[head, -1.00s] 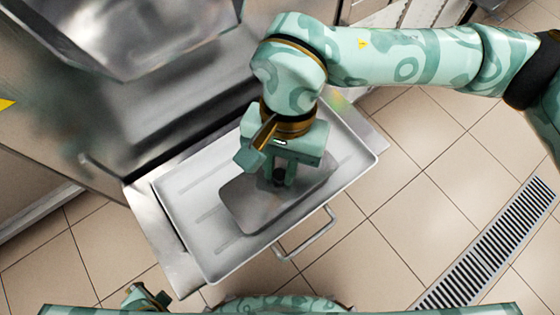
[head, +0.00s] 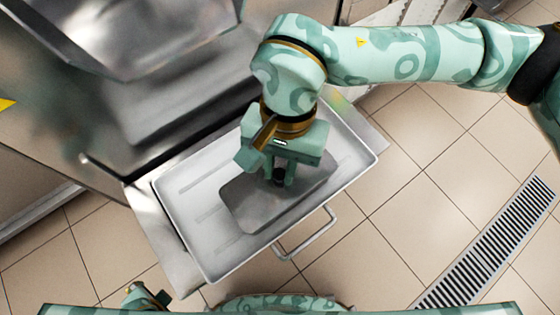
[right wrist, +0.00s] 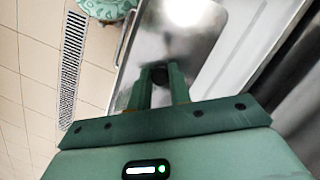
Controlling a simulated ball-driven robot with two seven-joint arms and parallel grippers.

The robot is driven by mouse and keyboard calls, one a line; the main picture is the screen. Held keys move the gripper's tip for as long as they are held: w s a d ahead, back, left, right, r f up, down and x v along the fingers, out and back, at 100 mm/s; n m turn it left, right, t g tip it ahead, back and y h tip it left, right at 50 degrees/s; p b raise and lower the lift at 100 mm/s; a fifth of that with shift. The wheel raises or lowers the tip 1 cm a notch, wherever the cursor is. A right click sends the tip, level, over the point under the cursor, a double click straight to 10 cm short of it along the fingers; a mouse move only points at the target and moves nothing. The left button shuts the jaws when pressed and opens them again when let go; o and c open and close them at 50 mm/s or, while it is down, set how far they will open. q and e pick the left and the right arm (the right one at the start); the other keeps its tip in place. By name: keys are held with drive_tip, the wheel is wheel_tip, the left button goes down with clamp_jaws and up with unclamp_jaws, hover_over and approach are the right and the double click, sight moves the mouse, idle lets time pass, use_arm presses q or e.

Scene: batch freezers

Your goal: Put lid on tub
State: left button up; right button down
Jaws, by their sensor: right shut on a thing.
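The lid (head: 252,207) is a flat grey metal plate with rounded corners and a small dark knob (head: 279,174). It lies level within the outline of the pale metal tray (head: 205,245). My right gripper (head: 281,178) points down at the lid's middle and is shut on the knob. The right wrist view also shows the lid (right wrist: 178,42) beyond the fingers, with the dark knob (right wrist: 159,76) between them. I cannot make out a tub under the lid; the lid and gripper would hide it. I do not see the left gripper's fingers.
The tray sits on a metal shelf (head: 160,235) in front of a large steel machine (head: 110,125). Tiled floor (head: 395,215) with a drain grate (head: 495,240) is free at right.

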idle(0.5)
drive_tip(key=c, duration=1.1)
unclamp_jaws()
drive_tip(key=o, duration=0.5)
drive_tip(key=shift+r+p, duration=1.75)
drive_tip(key=shift+r, duration=1.7)
